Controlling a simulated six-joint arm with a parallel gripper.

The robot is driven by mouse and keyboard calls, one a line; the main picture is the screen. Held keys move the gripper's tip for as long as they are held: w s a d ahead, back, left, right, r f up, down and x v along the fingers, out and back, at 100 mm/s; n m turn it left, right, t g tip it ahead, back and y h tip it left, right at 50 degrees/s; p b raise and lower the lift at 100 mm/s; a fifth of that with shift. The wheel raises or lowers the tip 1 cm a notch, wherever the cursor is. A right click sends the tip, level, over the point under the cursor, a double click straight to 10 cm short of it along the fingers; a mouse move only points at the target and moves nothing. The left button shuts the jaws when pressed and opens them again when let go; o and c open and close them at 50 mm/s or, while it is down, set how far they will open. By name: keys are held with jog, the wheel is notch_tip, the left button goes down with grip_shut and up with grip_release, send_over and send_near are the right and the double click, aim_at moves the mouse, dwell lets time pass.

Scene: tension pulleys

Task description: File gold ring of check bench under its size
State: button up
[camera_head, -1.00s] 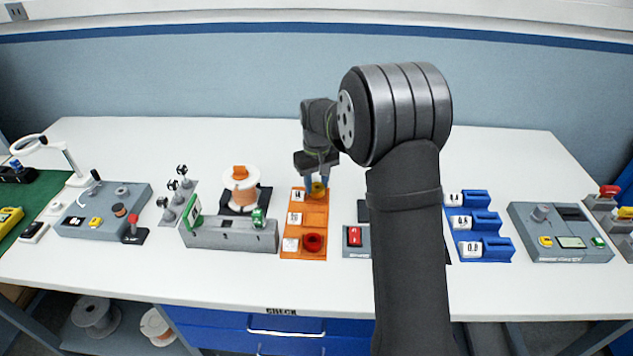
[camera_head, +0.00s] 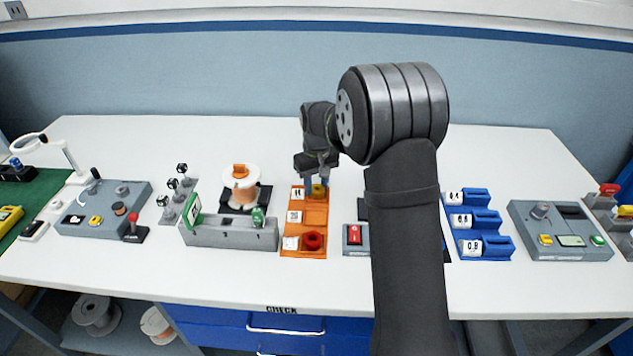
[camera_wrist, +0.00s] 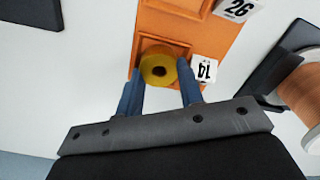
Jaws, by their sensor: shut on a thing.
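The gold ring (camera_wrist: 158,66) is between the two blue fingers of my gripper (camera_wrist: 160,84) in the wrist view, and the fingers are shut on it. It sits at the orange rack (camera_head: 321,249), in or just over the far compartment, whose label reads 14 in the wrist view (camera_wrist: 204,70). In the head view the ring (camera_head: 318,190) shows at the far end of the rack, below my gripper (camera_head: 317,184). Whether it touches the compartment floor I cannot tell. The middle compartment is empty. A red ring (camera_head: 313,240) lies in the near compartment.
A copper spool (camera_head: 241,190) and a grey gauge block (camera_head: 230,235) stand left of the rack. A grey box with a red switch (camera_head: 355,237) is close on its right. A blue rack (camera_head: 478,222) stands further right. My arm hides part of the bench between.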

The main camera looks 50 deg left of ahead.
jog(key=o, duration=1.1)
jog(key=shift+o, duration=0.2)
jog(key=shift+s, duration=0.1)
jog(key=shift+c, duration=0.6)
jog(key=shift+r, duration=0.4)
jog(key=shift+o, duration=0.9)
jog(key=shift+r, duration=0.35)
notch_tip(320, 180, up, 6)
jog(key=shift+r, duration=0.25)
